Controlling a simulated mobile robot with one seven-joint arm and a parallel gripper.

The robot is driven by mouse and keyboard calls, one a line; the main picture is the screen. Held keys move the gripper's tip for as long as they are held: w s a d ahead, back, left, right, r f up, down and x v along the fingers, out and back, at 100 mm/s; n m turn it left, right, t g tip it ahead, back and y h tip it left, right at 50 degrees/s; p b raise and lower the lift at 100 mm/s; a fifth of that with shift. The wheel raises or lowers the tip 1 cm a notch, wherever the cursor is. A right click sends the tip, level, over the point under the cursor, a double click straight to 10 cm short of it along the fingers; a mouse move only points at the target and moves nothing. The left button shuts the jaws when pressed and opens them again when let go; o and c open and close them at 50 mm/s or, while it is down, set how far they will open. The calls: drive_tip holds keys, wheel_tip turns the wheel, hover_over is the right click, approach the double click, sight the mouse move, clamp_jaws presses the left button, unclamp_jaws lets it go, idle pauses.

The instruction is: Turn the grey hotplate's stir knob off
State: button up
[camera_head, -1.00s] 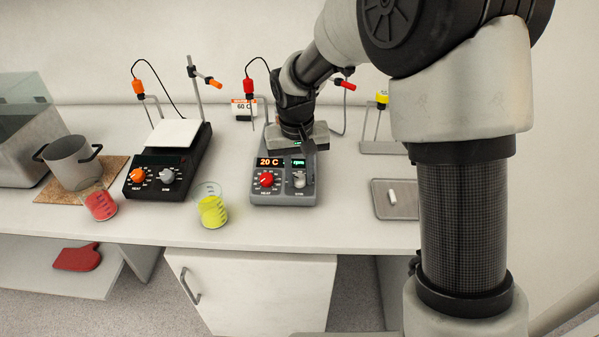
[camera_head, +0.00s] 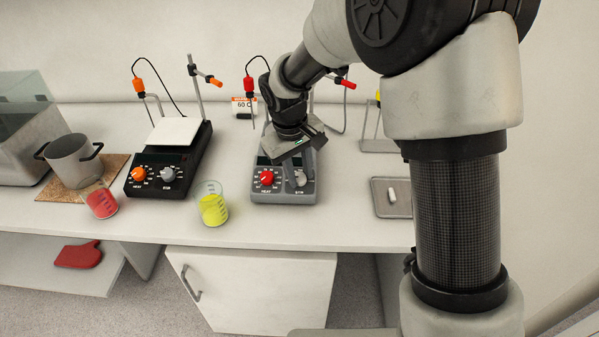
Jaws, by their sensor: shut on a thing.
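The grey hotplate (camera_head: 265,193) stands on the bench with a red heat knob (camera_head: 267,178) at its front left and a grey stir knob (camera_head: 300,179) at its front right. My gripper (camera_head: 295,174) comes down over the hotplate from behind and is shut on the stir knob, turned at an angle to the panel. It hides much of the hotplate's top and part of its display. The visible part of the display is dark, with no readable digits. The stir knob's pointer is too small and covered to read.
A black hotplate (camera_head: 157,187) with an orange knob stands to the left. A beaker of yellow liquid (camera_head: 213,209) stands close to the grey hotplate's left. A beaker of red liquid (camera_head: 101,202), a pot (camera_head: 71,160) and a tray (camera_head: 391,210) are farther out.

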drive_tip(key=shift+r, duration=0.1)
drive_tip(key=o, duration=1.1)
drive_tip(key=shift+c, duration=0.2)
wheel_tip(320, 180, up, 17)
drive_tip(key=s+a+p, duration=0.1)
drive_tip(key=s+a, duration=0.1)
drive_tip(key=shift+s, duration=0.4)
